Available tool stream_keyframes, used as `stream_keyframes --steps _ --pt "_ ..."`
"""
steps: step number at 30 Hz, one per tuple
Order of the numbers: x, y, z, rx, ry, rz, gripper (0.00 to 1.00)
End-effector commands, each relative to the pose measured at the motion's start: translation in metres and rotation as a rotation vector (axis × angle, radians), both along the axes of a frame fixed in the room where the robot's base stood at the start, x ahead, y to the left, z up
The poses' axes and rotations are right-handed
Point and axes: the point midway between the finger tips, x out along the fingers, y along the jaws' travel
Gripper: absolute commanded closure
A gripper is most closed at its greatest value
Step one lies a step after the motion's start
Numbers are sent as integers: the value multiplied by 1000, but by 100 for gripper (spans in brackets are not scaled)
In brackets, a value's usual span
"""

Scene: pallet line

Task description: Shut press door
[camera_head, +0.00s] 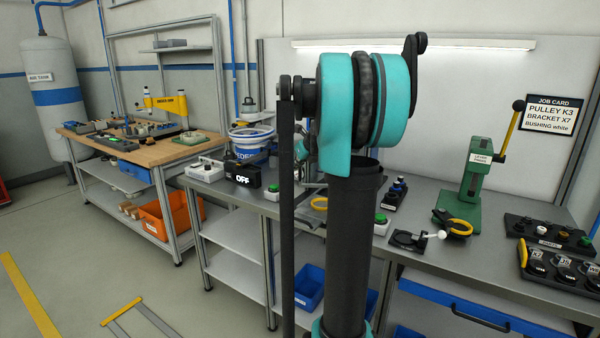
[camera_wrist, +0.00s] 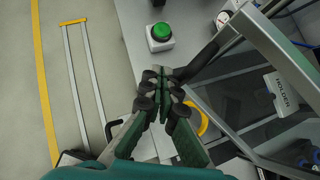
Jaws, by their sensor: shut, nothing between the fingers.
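In the wrist view, a grey metal frame with a dark see-through panel (camera_wrist: 240,93) fills the right side; it looks like the press door. A black bar, perhaps its handle, runs along the frame's near side. My gripper (camera_wrist: 163,76) is shut and empty, its fingertips close to the lower end of that bar. I cannot tell whether they touch it. A holder label (camera_wrist: 282,90) shows through or beyond the panel. In the head view my arm hides most of the press, so how far the door stands open is unclear.
A green button on a white box (camera_wrist: 160,35) stands near my fingertips, also in the head view (camera_head: 272,191). A green lever press (camera_head: 472,175) stands farther right. The floor (camera_head: 100,260) at left is mostly open.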

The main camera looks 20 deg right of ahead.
Motion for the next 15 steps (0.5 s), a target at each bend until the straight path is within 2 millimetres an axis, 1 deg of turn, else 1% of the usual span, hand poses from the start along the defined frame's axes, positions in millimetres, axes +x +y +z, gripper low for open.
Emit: stream_keyframes --steps 1,6,9,13,15 --pt "14 -3 0 0 0 0 100" --pt "51 -14 0 0 1 -1 100" --pt "69 -22 0 0 0 -1 100" --pt "87 -31 0 1 0 -1 100" --pt "95 -35 0 -2 1 -31 100"
